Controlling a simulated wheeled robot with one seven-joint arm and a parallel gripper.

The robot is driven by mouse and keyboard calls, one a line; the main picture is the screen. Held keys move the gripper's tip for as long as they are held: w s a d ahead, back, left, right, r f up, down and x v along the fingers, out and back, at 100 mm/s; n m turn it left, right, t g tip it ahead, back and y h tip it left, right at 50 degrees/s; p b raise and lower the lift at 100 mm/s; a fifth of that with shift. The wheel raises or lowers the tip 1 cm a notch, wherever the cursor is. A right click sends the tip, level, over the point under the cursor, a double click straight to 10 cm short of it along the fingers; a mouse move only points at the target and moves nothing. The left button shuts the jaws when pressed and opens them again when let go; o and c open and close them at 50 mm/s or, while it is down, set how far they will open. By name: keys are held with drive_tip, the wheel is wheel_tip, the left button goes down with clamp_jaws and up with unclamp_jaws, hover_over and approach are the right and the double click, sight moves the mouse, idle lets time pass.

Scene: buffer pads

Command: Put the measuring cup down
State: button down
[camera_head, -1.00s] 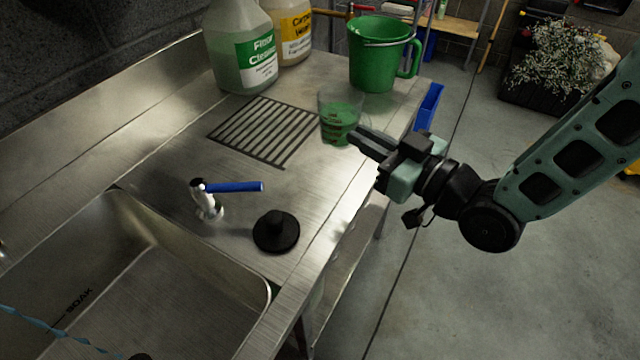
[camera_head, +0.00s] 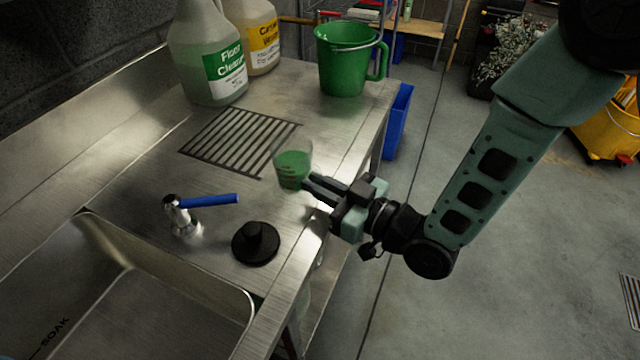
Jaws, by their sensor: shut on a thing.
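The measuring cup (camera_head: 292,167) is clear, with green liquid in its lower part and dark marks on its side. It is upright near the counter's right edge, right of the slotted drain grate. My gripper (camera_head: 309,186) reaches in from the right and is shut on the cup's lower right side. The dark fingers hide part of that side. I cannot tell whether the cup's base touches the steel counter (camera_head: 130,180) or is a little above it.
A black plunger-like stopper (camera_head: 256,243) and a blue-handled tap (camera_head: 184,212) stand in front of the cup. The sink (camera_head: 130,290) is at front left. A green bucket (camera_head: 343,60), a floor cleaner jug (camera_head: 207,55) and a second jug (camera_head: 254,35) stand at the back. The grate (camera_head: 235,140) is bare.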

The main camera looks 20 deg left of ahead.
drive_tip(key=shift+f, duration=0.2)
drive_tip(key=shift+f, duration=0.15)
drive_tip(key=c, duration=1.5)
unclamp_jaws()
drive_tip(key=shift+d+r, duration=0.15)
drive_tip(key=shift+r, duration=0.05)
drive_tip(key=b+v, duration=0.2)
drive_tip(key=v, duration=0.9)
drive_tip(key=shift+s+d+b, duration=0.2)
drive_tip(key=shift+d+b, duration=0.15)
drive_tip(key=shift+w, duration=0.1)
